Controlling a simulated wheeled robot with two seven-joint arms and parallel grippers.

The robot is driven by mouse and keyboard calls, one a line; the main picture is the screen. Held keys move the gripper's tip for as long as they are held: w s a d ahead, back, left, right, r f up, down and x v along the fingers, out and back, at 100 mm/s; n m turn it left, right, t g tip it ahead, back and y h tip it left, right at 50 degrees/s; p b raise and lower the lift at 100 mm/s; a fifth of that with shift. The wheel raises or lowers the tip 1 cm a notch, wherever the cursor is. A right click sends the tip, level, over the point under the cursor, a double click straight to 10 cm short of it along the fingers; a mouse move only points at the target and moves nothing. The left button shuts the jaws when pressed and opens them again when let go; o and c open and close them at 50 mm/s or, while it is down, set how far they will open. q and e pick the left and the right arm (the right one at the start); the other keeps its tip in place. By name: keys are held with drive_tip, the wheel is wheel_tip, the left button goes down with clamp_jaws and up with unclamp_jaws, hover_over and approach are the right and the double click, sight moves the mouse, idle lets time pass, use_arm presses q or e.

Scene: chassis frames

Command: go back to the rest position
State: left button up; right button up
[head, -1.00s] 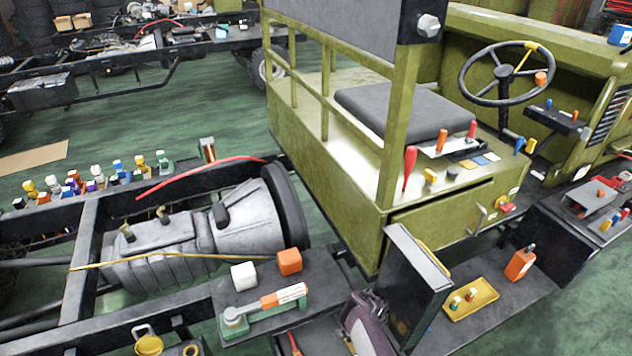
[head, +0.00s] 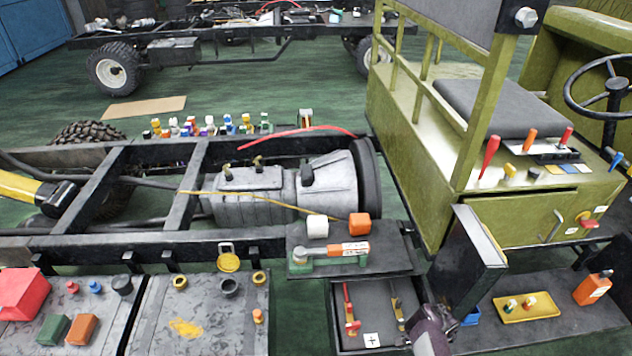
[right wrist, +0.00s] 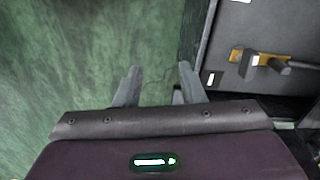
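My right gripper (right wrist: 160,72) shows in the right wrist view with its two grey fingers apart and nothing between them. Green floor lies behind the fingers. Part of my right arm (head: 431,330), dark and purple, shows at the bottom edge of the head view, beside the open tool tray; its fingers cannot be made out there.
A dark tray (head: 375,340) holds a red-handled tool (head: 350,312) and a hammer (head: 397,312). A black upright panel (head: 468,250) stands right of it. The chassis frame (head: 130,243) and olive cab (head: 420,130) fill the middle. Green floor (head: 250,90) is open behind.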

drive_tip(key=s+d+f+n+t+h+b, duration=0.1)
drive_tip(key=s+d+f+n+h+b, duration=0.15)
drive_tip(key=s+f+n+b, duration=1.05)
drive_tip(key=s+a+f+n+y, duration=0.1)
drive_tip(key=s+a+f, duration=0.3)
drive_tip(key=s+f, duration=0.4)
drive_tip(key=s+a+f+n+y+p, duration=0.1)
drive_tip(key=s+a+f+n, duration=0.2)
drive_tip(key=s+f, duration=0.5)
drive_tip(key=s+a, duration=0.1)
drive_tip(key=s, duration=0.6)
drive_tip(key=shift+s+n, duration=0.2)
drive_tip(key=shift+n, duration=0.1)
drive_tip(key=shift+a+f+y, duration=0.1)
drive_tip(key=shift+y, duration=0.15)
